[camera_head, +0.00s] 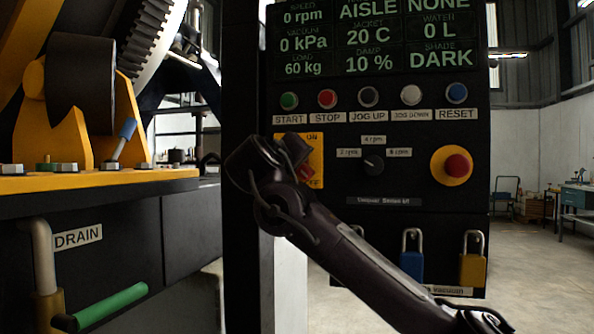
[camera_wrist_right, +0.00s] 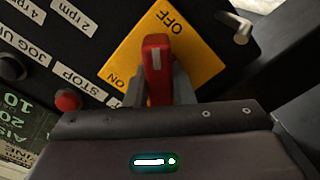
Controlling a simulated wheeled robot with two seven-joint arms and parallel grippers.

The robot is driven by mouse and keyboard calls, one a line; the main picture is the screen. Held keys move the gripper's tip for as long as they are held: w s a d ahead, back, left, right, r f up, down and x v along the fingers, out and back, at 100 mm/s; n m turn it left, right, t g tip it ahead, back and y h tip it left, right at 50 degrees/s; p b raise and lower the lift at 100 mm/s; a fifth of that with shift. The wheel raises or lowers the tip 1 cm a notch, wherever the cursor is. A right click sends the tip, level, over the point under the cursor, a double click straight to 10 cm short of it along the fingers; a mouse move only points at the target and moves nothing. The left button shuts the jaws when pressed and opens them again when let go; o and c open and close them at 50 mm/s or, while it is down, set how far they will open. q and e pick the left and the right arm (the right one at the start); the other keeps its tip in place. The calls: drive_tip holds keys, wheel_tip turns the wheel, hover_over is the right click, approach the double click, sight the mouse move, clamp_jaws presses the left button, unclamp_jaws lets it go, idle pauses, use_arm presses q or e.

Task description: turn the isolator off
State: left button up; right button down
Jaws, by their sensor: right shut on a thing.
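The isolator is a red handle on a yellow plate marked ON and OFF. In the head view the plate (camera_head: 316,150) is at the left of the black panel, partly hidden by my right gripper (camera_head: 288,158), and a bit of the red handle (camera_head: 304,172) shows. In the right wrist view the plate (camera_wrist_right: 203,65) is tilted and the red handle (camera_wrist_right: 156,58) stands between the grey fingers of my right gripper (camera_wrist_right: 160,88), which is shut on it. The handle's base is hidden, so its exact setting is unclear. My left gripper is in neither view.
A row of buttons (camera_head: 370,97), a selector knob (camera_head: 374,163) and a red emergency stop (camera_head: 457,165) are on the panel. Padlocks (camera_head: 472,268) hang below, near my right arm. At left are yellow machinery and a green drain handle (camera_head: 112,306). Open floor lies at right.

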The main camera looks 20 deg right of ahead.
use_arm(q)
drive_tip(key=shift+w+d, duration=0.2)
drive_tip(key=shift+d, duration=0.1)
use_arm(e)
drive_tip(key=shift+d+r+m, duration=0.1)
drive_tip(key=shift+r+m, duration=0.25)
drive_tip(key=shift+m, duration=0.15)
drive_tip(key=c, duration=1.2)
unclamp_jaws()
drive_tip(key=shift+c, duration=0.2)
drive_tip(key=shift+f, duration=0.2)
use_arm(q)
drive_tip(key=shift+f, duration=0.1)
use_arm(e)
drive_tip(key=shift+s+a+f+b, duration=0.1)
drive_tip(key=shift+s+a+b, duration=0.1)
drive_tip(key=shift+b, duration=0.25)
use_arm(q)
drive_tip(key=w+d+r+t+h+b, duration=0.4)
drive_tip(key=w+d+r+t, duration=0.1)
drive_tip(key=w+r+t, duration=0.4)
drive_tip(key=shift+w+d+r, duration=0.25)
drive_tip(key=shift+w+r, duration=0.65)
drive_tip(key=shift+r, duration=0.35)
use_arm(e)
drive_tip(key=v, duration=0.7)
drive_tip(key=shift+s, duration=0.2)
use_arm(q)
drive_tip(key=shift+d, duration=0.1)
